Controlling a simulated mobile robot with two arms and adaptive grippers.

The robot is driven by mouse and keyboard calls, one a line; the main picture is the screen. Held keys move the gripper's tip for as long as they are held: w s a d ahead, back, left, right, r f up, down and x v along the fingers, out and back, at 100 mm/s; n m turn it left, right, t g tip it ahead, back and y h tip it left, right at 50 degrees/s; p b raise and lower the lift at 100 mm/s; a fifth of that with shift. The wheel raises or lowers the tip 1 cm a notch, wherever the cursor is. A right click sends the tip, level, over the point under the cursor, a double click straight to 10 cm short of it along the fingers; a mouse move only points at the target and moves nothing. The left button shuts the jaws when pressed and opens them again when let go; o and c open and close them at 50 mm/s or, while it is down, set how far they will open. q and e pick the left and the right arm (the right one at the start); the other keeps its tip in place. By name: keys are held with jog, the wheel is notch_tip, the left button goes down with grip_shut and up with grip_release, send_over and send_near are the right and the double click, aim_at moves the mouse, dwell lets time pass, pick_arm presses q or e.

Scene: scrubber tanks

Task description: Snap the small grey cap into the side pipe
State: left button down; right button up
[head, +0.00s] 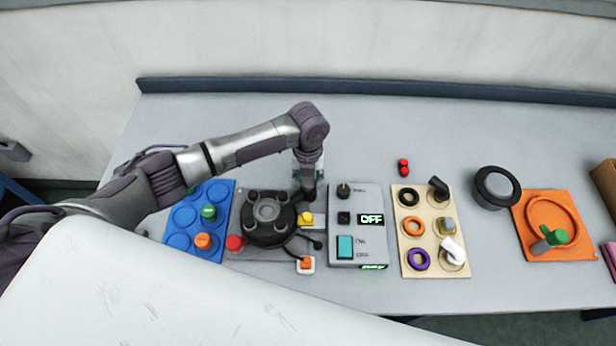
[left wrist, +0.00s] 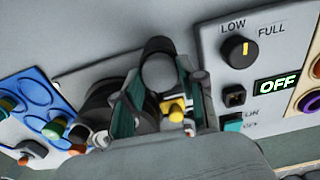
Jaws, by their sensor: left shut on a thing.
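The dark round tank (head: 267,211) stands on a grey plate, with several knobs around its lid. It also shows in the left wrist view (left wrist: 104,106), partly hidden by my gripper. My left gripper (head: 307,183) points down at the tank's right rear side. In the left wrist view its fingers (left wrist: 160,84) are shut around a grey round piece (left wrist: 158,71), which looks like the small grey cap. Its lower end and the side pipe are hidden or merge with the dark parts, so I cannot tell whether they touch. My right gripper is not in view.
A yellow knob (head: 305,218) sits close by the gripper. A grey control box (head: 347,258) reading OFF stands to the right. A blue tray (head: 186,216) lies left, a beige ring board (head: 420,270) farther right. The table behind the tank is clear.

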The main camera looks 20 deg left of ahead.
pick_arm(q)
jog(key=c, duration=0.6)
grip_release()
jog(key=o, duration=0.6)
jog(key=shift+r+p, duration=1.25)
jog(key=shift+r, duration=0.05)
jog(key=shift+r+p, duration=0.5)
jog(key=shift+r, duration=1.7)
